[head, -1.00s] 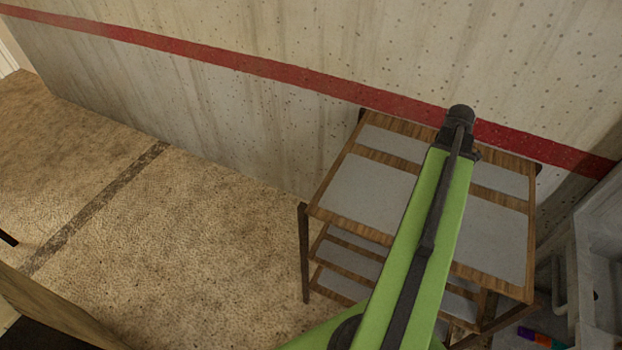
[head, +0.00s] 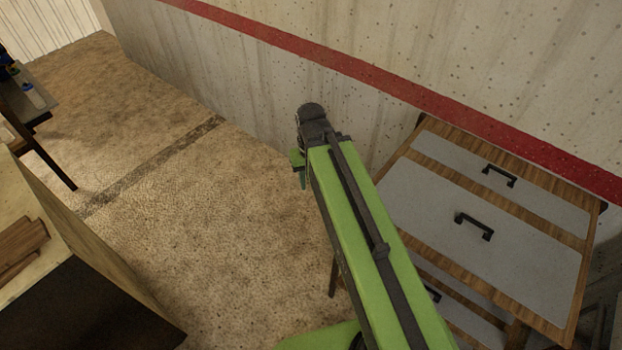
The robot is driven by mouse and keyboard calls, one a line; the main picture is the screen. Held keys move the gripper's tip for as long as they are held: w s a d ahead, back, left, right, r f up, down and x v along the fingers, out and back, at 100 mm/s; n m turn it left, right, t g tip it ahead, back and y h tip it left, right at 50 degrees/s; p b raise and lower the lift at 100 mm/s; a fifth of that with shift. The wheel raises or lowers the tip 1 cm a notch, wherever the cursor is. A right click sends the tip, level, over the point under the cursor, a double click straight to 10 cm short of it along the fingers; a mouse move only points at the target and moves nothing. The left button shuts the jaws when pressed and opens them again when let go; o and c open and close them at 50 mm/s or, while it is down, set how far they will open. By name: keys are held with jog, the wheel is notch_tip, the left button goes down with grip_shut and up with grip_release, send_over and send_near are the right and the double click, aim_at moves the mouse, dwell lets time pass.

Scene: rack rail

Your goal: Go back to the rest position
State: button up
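My green arm reaches up from the lower right in the head view. Its dark end joint is near the picture's middle. Part of my gripper (head: 300,172) shows just below that joint, over the carpet. Its fingers are mostly hidden behind the arm, so I cannot tell whether it is open or shut. I see nothing held.
A wood-framed unit with grey panels and black handles (head: 490,210) stands at right against the concrete wall (head: 420,50). A wooden box-like piece (head: 90,255) is at lower left. A dark-legged table (head: 50,160) holds a bottle (head: 33,96). Carpet (head: 200,200) lies clear between.

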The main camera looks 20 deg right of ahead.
notch_tip(320, 180, down, 20)
jog(key=b, duration=2)
jog(key=shift+f, duration=0.2)
jog(key=shift+s, duration=0.1)
